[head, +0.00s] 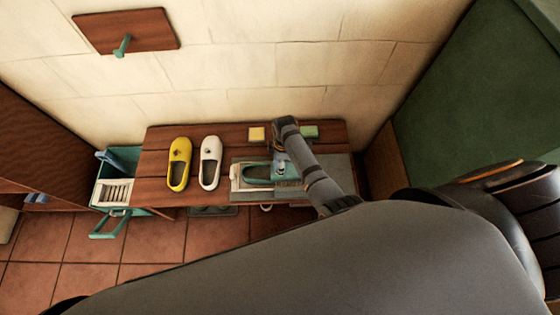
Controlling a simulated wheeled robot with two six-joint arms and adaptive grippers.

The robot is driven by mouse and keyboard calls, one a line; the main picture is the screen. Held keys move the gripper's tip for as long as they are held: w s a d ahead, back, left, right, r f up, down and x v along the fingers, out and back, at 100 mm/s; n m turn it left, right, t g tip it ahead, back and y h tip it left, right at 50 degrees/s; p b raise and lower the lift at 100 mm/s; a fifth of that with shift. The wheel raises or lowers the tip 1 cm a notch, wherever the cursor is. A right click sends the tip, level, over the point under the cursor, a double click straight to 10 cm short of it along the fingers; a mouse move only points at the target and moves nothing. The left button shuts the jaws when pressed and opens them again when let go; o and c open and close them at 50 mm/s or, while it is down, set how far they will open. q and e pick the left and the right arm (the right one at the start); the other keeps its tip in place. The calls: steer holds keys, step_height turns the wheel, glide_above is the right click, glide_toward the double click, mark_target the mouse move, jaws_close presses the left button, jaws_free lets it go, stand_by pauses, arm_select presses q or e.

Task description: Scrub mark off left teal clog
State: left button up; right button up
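A teal clog (256,173) lies in a pale shallow basin (236,184) on the wooden bench. Its right part is covered by a light blue item (280,159) and my arm, so I cannot tell whether another teal clog is there. No mark on the clog can be made out. My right arm reaches in from the lower right over the basin, its dark wrist end above the bench's back part. The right fingers are hidden, so their opening and any hold on the light blue item cannot be told. My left gripper is not in view.
A yellow clog (179,168) and a white clog (210,166) stand left of the basin. A yellow block (257,134) and a green block (309,131) lie behind it. A teal crate (140,160) is at the bench's left end. A peg board (140,30) hangs on the wall.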

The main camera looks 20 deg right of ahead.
steer(key=shift+f+b, duration=0.35)
steer(key=shift+f, duration=0.35)
steer(key=shift+r, duration=0.1)
